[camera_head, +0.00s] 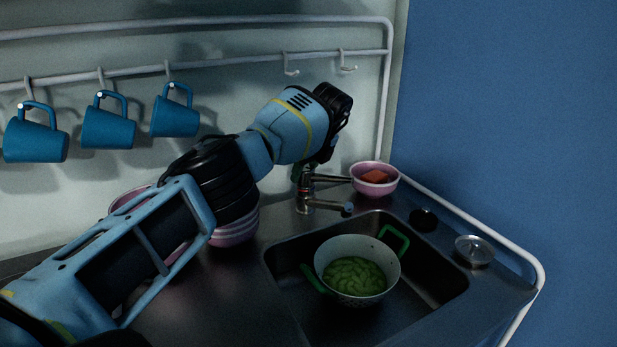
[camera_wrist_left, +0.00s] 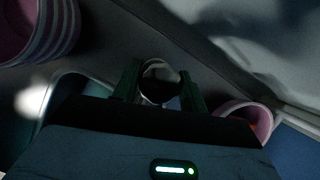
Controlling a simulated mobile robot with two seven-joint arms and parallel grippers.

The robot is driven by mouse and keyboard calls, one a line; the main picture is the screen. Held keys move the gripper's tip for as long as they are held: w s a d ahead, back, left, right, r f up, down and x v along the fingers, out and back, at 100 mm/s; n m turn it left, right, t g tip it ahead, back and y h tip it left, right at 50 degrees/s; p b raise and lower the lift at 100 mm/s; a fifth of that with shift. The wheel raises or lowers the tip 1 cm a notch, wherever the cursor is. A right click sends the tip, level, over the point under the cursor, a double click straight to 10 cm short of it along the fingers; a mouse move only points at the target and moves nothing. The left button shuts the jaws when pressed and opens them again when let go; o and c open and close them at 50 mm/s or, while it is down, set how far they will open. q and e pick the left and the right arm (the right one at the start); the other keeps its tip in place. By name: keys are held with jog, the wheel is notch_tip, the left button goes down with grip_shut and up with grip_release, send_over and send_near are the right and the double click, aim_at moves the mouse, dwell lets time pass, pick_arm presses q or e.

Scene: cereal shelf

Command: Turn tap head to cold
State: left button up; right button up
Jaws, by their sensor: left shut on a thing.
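The metal tap (camera_head: 320,205) stands at the back edge of the sink, with its spout pointing right. My left arm reaches in from the left, and its gripper (camera_head: 306,173) points down over the top of the tap, partly hidden by the wrist. In the left wrist view, the two dark green fingers (camera_wrist_left: 160,88) are shut on the round, shiny tap head (camera_wrist_left: 160,76), one finger on each side. No hot or cold marking can be made out. My right gripper is not in view.
A pot (camera_head: 352,300) of green food with green handles sits in the sink (camera_head: 440,292). A pink bowl (camera_head: 386,189) stands close right of the tap. Striped bowls (camera_head: 237,234) sit behind my left arm. Blue mugs (camera_head: 108,128) hang from the rail (camera_head: 232,64).

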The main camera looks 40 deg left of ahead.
pick_arm(q)
jog(key=shift+f, duration=0.35)
jog(key=shift+n+g+b, duration=0.3)
jog(key=shift+n+b, duration=0.3)
jog(key=shift+b, duration=0.15)
jog(key=shift+r+b, duration=0.15)
jog(key=shift+b, duration=0.2)
jog(key=o, duration=1.4)
jog(key=shift+r, duration=0.1)
jog(key=shift+c, duration=0.2)
